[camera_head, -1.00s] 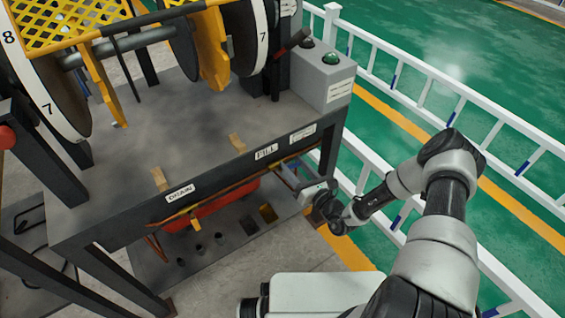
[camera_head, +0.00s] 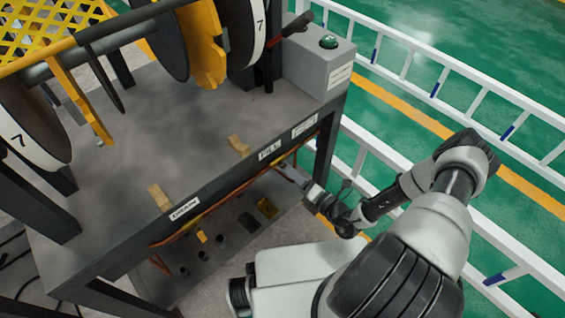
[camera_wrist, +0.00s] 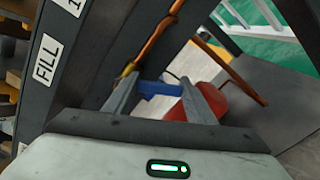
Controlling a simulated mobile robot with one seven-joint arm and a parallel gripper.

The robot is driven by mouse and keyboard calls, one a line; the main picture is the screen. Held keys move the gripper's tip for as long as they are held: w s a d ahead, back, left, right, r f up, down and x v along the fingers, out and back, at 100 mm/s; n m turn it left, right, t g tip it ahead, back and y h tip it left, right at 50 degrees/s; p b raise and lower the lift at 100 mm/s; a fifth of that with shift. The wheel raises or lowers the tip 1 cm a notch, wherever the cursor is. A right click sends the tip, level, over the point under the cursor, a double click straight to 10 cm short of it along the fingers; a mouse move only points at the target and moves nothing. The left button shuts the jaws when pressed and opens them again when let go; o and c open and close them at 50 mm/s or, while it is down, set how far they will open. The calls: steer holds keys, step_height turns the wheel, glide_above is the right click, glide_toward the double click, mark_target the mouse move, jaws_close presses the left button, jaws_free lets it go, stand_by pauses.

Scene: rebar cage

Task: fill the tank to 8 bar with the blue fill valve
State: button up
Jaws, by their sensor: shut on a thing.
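The blue fill valve handle (camera_wrist: 160,88) shows in the wrist view beneath the bench edge, on a copper pipe (camera_wrist: 150,45). My gripper (camera_wrist: 164,82) has one finger on each side of the handle and is shut on it. In the head view my gripper (camera_head: 285,168) reaches under the bench front just below the FILL label (camera_head: 270,150); the valve is too small to make out there. The red tank (camera_wrist: 222,112) shows in the wrist view behind my right finger, partly hidden. No pressure gauge reading can be seen.
The bench (camera_head: 110,185) has a DRAIN label (camera_head: 185,208) on its front edge, left of FILL. A grey box with a green button (camera_head: 328,42) stands at its right end. White railing (camera_head: 440,85) runs along the right, close to my arm.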

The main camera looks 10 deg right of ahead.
steer(key=m, duration=0.1)
steer(key=s+a+m, duration=0.1)
steer(key=shift+f+m, duration=0.4)
steer(key=shift+s+a+f+m+b, duration=0.15)
steer(key=shift+a+m, duration=0.15)
steer(key=shift+m, duration=0.45)
steer(key=shift+s+a+r+m+b, duration=0.15)
steer(key=shift+a+m, duration=0.15)
steer(key=shift+m, duration=0.45)
steer(key=shift+f, duration=0.1)
steer(key=o, duration=1.5)
steer(key=shift+o, duration=0.2)
steer(key=p+v, duration=0.2)
steer(key=v, duration=1.5)
steer(key=shift+s+d, duration=0.15)
